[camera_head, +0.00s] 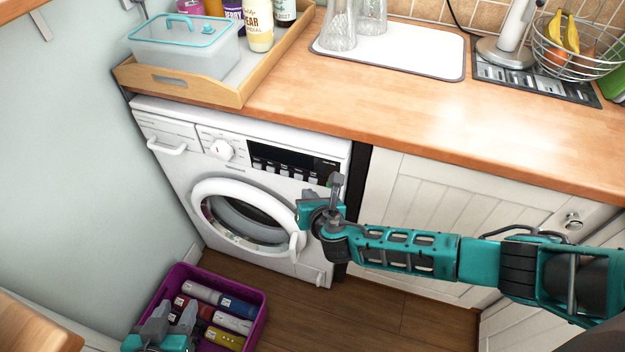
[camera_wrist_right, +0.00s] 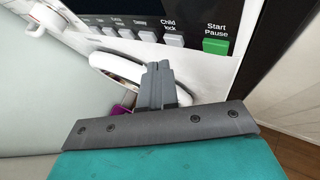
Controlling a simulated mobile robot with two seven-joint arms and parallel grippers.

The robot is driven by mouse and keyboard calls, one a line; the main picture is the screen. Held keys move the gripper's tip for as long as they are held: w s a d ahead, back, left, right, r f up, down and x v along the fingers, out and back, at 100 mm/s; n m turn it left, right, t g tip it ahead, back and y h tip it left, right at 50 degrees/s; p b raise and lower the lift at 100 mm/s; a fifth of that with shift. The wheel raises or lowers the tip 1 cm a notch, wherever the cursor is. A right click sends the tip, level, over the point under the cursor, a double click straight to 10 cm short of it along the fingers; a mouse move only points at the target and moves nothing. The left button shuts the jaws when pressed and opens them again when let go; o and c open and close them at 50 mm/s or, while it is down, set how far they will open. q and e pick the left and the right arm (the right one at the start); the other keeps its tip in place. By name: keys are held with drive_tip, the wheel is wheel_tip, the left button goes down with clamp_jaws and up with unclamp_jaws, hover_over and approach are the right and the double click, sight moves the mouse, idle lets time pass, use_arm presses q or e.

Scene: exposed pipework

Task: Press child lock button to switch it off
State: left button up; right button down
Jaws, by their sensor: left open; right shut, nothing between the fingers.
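The white washing machine (camera_head: 180,135) stands under the counter, with a dark control panel (camera_head: 292,160) at its upper right. In the right wrist view, the white child lock button (camera_wrist_right: 174,40) sits under its "Child lock" label, left of the green Start/Pause button (camera_wrist_right: 215,46). My right gripper (camera_head: 336,181) is shut and empty in front of the machine's right edge. In the right wrist view its fingertips (camera_wrist_right: 160,68) appear just below and slightly left of the child lock button, seemingly apart from it. My left gripper (camera_head: 172,315) is open at the lower left, near the crate.
The round door (camera_head: 243,212) is closed, below the panel. A purple crate (camera_head: 258,303) with several bottles is on the floor. The wooden counter (camera_head: 370,105) overhangs the machine and carries a wooden tray (camera_head: 245,92). White cabinet doors (camera_head: 410,195) stand to the right.

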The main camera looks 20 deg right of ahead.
drive_tip(key=shift+s+a+p, duration=0.3)
drive_tip(key=shift+s+a, duration=0.35)
drive_tip(key=shift+s, duration=0.3)
drive_tip(key=shift+s+a+p, duration=0.3)
drive_tip(key=shift+s+a, duration=0.3)
drive_tip(key=shift+s, duration=0.3)
drive_tip(key=s+a+m+g+y, duration=0.3)
drive_tip(key=s+m, duration=0.7)
drive_tip(key=m, duration=0.6)
drive_tip(key=s+d+r+m+h, duration=0.1)
drive_tip(key=s+d+m, duration=0.2)
drive_tip(key=d+m, duration=0.2)
drive_tip(key=s+d+r+m+t, duration=0.1)
drive_tip(key=s+d+r+m, duration=0.1)
drive_tip(key=d+m, duration=0.4)
drive_tip(key=s+m, duration=0.1)
drive_tip(key=m, duration=0.3)
drive_tip(key=shift+h, duration=0.4)
drive_tip(key=shift+s, duration=0.1)
